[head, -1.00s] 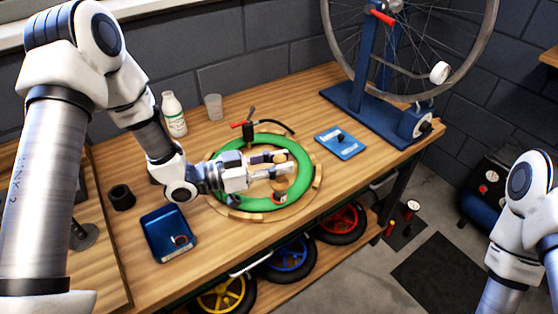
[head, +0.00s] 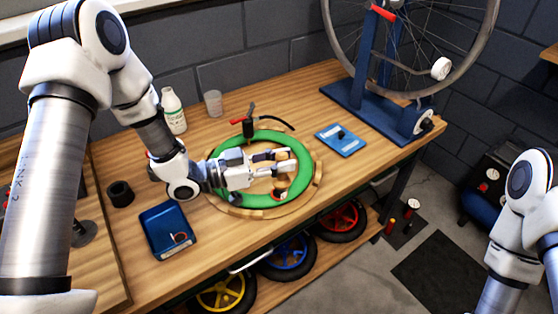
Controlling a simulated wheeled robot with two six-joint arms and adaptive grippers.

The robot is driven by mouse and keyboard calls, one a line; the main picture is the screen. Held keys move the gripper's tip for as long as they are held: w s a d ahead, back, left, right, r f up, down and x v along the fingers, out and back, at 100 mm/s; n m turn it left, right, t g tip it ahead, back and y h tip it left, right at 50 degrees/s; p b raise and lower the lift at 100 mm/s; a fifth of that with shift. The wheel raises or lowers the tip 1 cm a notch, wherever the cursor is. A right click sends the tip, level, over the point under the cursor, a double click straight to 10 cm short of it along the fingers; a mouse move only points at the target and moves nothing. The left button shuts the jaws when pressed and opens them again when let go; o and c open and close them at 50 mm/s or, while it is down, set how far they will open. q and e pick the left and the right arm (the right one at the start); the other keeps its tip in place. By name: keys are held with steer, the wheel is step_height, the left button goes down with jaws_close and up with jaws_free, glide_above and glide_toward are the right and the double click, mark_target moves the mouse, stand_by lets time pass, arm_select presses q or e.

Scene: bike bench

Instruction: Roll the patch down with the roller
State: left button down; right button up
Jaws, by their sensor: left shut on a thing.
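A green inner tube (head: 233,147) lies as a ring on a round wooden holder (head: 316,180) on the bench. A small red and pale spot, which looks like the patch (head: 278,194), is on the near right part of the tube. My left gripper (head: 281,162) is above the ring, its fingers pointing right, a little behind the patch. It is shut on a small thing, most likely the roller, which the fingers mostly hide. I cannot tell whether the roller touches the tube. My right arm shows at the right edge, but its gripper is out of view.
A blue tray (head: 152,240) with a small red item stands at front left. A black cup (head: 120,194), white bottle (head: 173,112) and clear cup (head: 213,103) stand behind. A black clamp-like tool with a red handle (head: 238,121), blue plate (head: 352,147) and wheel stand (head: 350,98) are farther back.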

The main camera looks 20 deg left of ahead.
arm_select(q)
steer(key=shift+w+d, duration=0.1)
steer(key=shift+w, duration=0.05)
steer(key=shift+p+v, duration=0.3)
steer(key=shift+v, duration=0.7)
steer(key=shift+d+f, duration=0.1)
steer(key=shift+d, duration=0.1)
steer(key=shift+b+x, duration=0.35)
steer(key=shift+x, duration=0.5)
steer(key=shift+a, duration=0.15)
steer(key=shift+v, duration=0.9)
